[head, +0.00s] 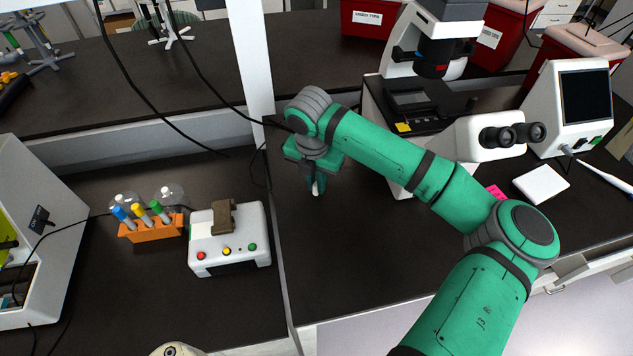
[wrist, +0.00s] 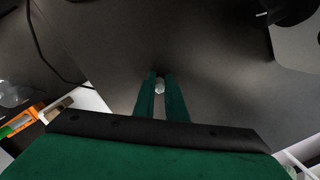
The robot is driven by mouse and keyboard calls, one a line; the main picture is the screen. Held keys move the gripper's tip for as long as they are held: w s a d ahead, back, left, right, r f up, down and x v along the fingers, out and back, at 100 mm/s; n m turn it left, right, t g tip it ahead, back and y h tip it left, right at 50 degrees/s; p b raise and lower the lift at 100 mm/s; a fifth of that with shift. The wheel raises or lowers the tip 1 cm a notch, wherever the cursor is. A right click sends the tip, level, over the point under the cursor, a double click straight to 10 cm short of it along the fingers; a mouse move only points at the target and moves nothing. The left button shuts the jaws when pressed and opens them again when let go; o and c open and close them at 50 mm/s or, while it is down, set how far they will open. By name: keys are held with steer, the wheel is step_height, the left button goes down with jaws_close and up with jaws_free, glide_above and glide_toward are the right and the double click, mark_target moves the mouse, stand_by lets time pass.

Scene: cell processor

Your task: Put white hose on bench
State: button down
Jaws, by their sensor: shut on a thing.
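My green gripper (head: 316,188) hangs over the dark bench (head: 345,285), left of the microscope. In the head view a small white piece, seemingly the white hose (head: 315,190), shows at its fingertips. In the wrist view my gripper (wrist: 160,82) is shut on that pale piece (wrist: 160,87), with dark bench surface beyond it. Most of the hose is hidden by the fingers. I cannot tell whether it touches the bench.
A white microscope (head: 490,137) stands to the right. A white device with colored buttons (head: 230,240) and an orange tube rack (head: 152,230) stand left, beyond a pale divider (head: 252,60). Black cables hang near my gripper. The bench front is clear.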

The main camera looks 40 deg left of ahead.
steer(key=shift+f, duration=0.15)
steer(key=c, duration=1.8)
jaws_free()
step_height(320, 180, up, 12)
steer(key=s, duration=0.1)
steer(key=shift+s+d, duration=0.15)
steer(key=shift+s, duration=0.1)
